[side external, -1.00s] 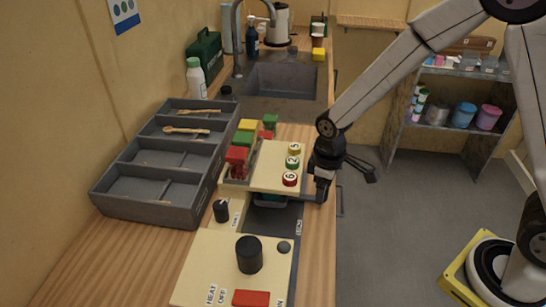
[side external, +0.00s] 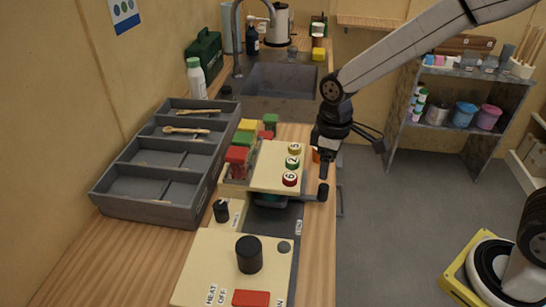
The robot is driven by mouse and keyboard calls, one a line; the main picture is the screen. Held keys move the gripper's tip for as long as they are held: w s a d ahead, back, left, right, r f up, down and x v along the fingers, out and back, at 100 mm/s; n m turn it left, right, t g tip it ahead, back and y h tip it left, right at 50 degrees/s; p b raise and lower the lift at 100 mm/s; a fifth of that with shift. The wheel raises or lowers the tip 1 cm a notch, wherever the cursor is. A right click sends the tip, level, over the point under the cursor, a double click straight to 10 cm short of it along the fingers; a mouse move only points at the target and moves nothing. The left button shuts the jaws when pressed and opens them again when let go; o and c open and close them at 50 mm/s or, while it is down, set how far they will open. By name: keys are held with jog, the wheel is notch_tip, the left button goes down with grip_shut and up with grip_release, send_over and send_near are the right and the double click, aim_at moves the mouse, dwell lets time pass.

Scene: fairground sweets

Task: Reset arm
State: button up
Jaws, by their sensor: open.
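A cream-topped machine (side external: 270,168) stands on the wooden counter, with numbered yellow, green and red round buttons along its right side. A thin dark arm with an upright black knob (side external: 323,192) sticks out from its lower right, past the counter edge. My gripper (side external: 326,172) is open, pointing down, just above and behind the knob. In this view its fingers nearly overlap the knob, and I cannot tell whether they touch it. A small orange part (side external: 316,155) shows beside the fingers, partly hidden.
Red, yellow and green blocks (side external: 238,158) line the machine's left side. A grey divided tray (side external: 150,205) with wooden sticks stands left. In front is a cream control box (side external: 215,265) with a black dial and red switch. A sink (side external: 282,80) lies behind; open floor is right.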

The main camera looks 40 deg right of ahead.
jog(key=shift+s+d, duration=0.1)
dwell(0.3)
jog(key=s+d+f+m+t, duration=0.1)
jog(key=s+d+m+t, duration=0.1)
jog(key=s+d+m, duration=0.4)
jog(key=s, duration=0.3)
jog(key=shift+f+t, duration=0.3)
jog(key=shift+f, duration=0.1)
jog(key=shift+w+d, duration=0.1)
